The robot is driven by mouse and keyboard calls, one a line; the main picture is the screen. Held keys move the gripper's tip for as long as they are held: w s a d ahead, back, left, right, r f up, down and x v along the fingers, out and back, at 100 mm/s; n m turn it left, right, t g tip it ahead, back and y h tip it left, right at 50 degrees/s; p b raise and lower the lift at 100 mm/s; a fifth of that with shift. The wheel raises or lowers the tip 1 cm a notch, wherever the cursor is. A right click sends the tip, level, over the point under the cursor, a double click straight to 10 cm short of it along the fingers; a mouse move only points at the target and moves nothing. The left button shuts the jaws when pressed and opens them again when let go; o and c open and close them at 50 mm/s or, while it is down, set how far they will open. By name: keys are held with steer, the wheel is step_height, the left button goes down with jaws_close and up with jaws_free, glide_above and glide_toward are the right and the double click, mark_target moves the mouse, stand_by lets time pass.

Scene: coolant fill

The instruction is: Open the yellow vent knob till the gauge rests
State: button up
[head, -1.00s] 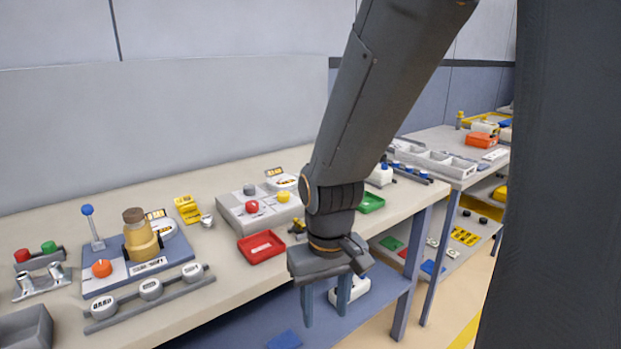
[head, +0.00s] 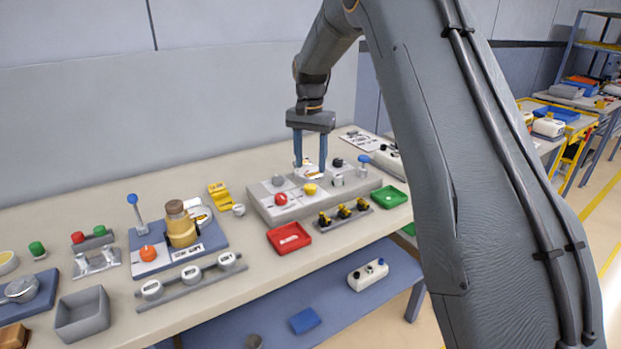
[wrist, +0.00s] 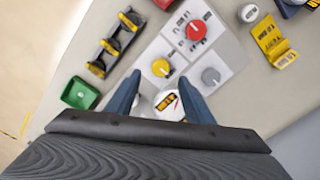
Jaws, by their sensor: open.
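The yellow vent knob (head: 310,189) sits on the front of a low grey panel (head: 290,213). In the wrist view the yellow knob (wrist: 161,67) shows just ahead of my fingertips. My gripper (head: 310,166) is open and empty, pointing down over the back of the panel, with its fingers (wrist: 159,82) apart. The round white gauge (head: 309,172) lies behind the yellow knob, partly hidden by my fingers.
A red knob (head: 281,199) and a grey knob (head: 277,180) share the panel close by. A red tray (head: 289,238), a rack of yellow-black valves (head: 344,211) and a green tray (head: 389,197) lie in front and right. A blue fixture with a yellow canister (head: 181,228) stands left.

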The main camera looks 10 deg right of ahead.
mark_target(310, 186)
steer(key=shift+w+f+p, duration=0.1)
steer(key=shift+f+p, duration=1.1)
steer(key=shift+f, duration=2.65)
steer(key=c, duration=1)
steer(key=shift+c, duration=0.2)
